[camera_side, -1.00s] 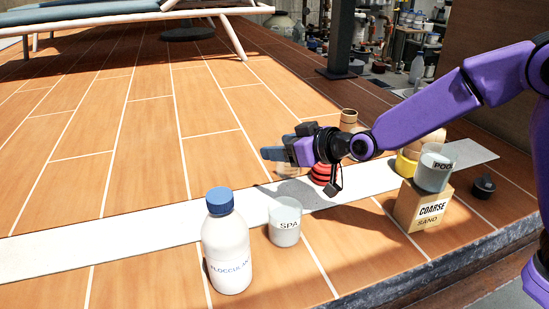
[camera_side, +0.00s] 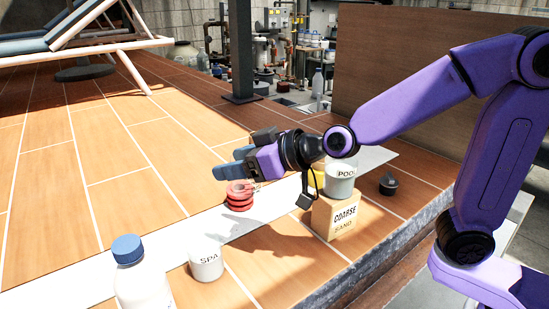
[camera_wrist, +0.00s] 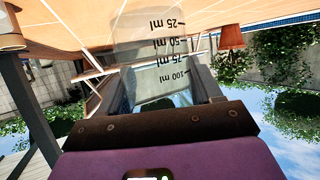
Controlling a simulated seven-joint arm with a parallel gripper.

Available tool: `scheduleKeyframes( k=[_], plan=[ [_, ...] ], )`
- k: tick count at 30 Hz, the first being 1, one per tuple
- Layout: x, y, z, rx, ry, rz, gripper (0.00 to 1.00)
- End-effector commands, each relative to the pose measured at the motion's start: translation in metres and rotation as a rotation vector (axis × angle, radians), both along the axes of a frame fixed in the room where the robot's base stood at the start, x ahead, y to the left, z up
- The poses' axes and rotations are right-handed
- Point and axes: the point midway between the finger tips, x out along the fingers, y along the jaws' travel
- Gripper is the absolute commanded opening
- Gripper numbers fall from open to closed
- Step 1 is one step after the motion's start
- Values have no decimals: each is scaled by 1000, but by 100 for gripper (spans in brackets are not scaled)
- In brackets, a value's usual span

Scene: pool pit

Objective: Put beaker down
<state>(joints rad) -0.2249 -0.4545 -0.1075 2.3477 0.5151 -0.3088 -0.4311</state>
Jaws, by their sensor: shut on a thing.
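In the wrist view, my gripper (camera_wrist: 165,92) is shut on a clear beaker (camera_wrist: 160,48) with black ml marks that appear upside down. In the side view, my gripper (camera_side: 240,162) is level above the white strip, near the red rings; the held beaker is hard to make out there. A beaker marked SPA (camera_side: 206,263) stands on the deck below my gripper, towards the front. A second beaker, marked POOL (camera_side: 341,180), stands on the coarse sand box (camera_side: 336,216) at right. Part of that beaker's label is hard to read.
Red rings (camera_side: 240,197) lie stacked under my gripper. A white bottle with a blue cap (camera_side: 141,280) stands front left. A small black item (camera_side: 388,184) sits right of the box. A dark post (camera_side: 240,50) and a lounger (camera_side: 85,40) stand behind. The tiled deck at left is clear.

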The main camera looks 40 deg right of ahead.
Motion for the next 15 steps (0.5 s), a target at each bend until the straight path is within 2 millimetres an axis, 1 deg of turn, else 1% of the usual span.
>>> scheduleKeyframes(
  k=[5,9,15],
  plan=[
    [1,0,12,3,-3,-4,34],
    [0,0,29,5,-5,-2,34],
    [1,0,38,1,-2,-2,34]
  ],
)
